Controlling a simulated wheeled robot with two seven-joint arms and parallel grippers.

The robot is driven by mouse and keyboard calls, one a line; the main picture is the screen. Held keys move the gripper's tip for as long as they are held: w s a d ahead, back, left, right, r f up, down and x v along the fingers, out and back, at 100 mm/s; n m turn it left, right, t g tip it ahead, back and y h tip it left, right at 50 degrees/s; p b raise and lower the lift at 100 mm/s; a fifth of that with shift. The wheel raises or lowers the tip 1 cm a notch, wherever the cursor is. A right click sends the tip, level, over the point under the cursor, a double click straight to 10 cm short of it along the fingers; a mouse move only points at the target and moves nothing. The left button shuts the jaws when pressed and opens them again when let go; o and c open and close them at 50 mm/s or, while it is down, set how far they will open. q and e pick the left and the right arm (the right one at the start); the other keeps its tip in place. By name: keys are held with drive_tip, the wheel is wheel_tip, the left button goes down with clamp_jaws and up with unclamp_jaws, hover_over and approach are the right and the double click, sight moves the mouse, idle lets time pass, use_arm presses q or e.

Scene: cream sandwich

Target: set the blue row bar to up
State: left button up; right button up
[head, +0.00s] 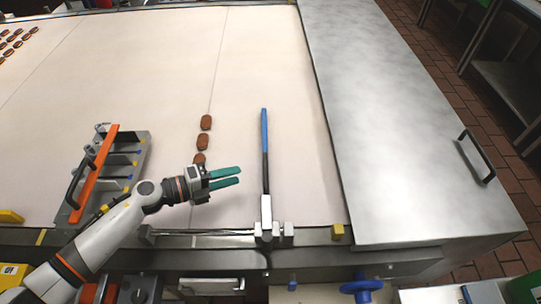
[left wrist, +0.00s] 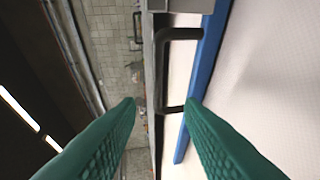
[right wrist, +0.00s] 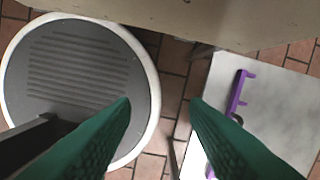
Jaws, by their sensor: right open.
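The blue row bar (head: 264,132) is a long thin bar beyond a metal bracket (head: 267,226) at the belt's front edge. It shows nearly edge-on in the head view, so its height is hard to judge. In the left wrist view the blue bar (left wrist: 204,65) runs along the right of a dark U-shaped handle (left wrist: 160,70). My left gripper (head: 240,175) is open and empty just left of the bar, pointing at it; the handle's lower end lies near its right fingertip, contact unclear. My right gripper (right wrist: 161,101) is open and empty, outside the head view.
An orange bar (head: 95,172) on a grey bracket stands left of my left arm. Several brown biscuits (head: 203,142) lie on the cream belt (head: 160,85). A steel cover (head: 390,110) is on the right. The right wrist view shows a round grey-topped stool (right wrist: 80,70) and a purple part (right wrist: 237,93).

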sight(267, 168)
use_arm(q)
drive_tip(key=shift+s+d, duration=0.1)
drive_tip(key=shift+d, duration=0.1)
drive_tip(key=x, duration=0.1)
drive_tip(key=p+x, duration=0.1)
drive_tip(key=x, duration=0.2)
drive_tip(key=shift+s+d+r, duration=0.2)
drive_tip(key=shift+d+r, duration=0.05)
drive_tip(key=shift+d, duration=0.05)
drive_tip(key=x, duration=0.3)
drive_tip(key=p+x, duration=0.1)
drive_tip(key=x, duration=0.1)
drive_tip(key=shift+w+d+f, duration=0.25)
drive_tip(key=shift+w+f, duration=0.05)
drive_tip(key=shift+w+d+f, duration=0.15)
drive_tip(key=shift+w+d, duration=0.05)
drive_tip(key=shift+d, duration=0.4)
use_arm(e)
drive_tip(key=shift+s+a+r, duration=0.1)
drive_tip(key=shift+s+r, duration=0.3)
drive_tip(key=shift+r, duration=0.2)
drive_tip(key=shift+s+a+r, duration=0.1)
drive_tip(key=shift+s+r, duration=0.25)
drive_tip(key=shift+r, duration=0.25)
use_arm(q)
drive_tip(key=shift+c, duration=0.5)
clamp_jaws()
use_arm(e)
drive_tip(key=shift+s, duration=0.2)
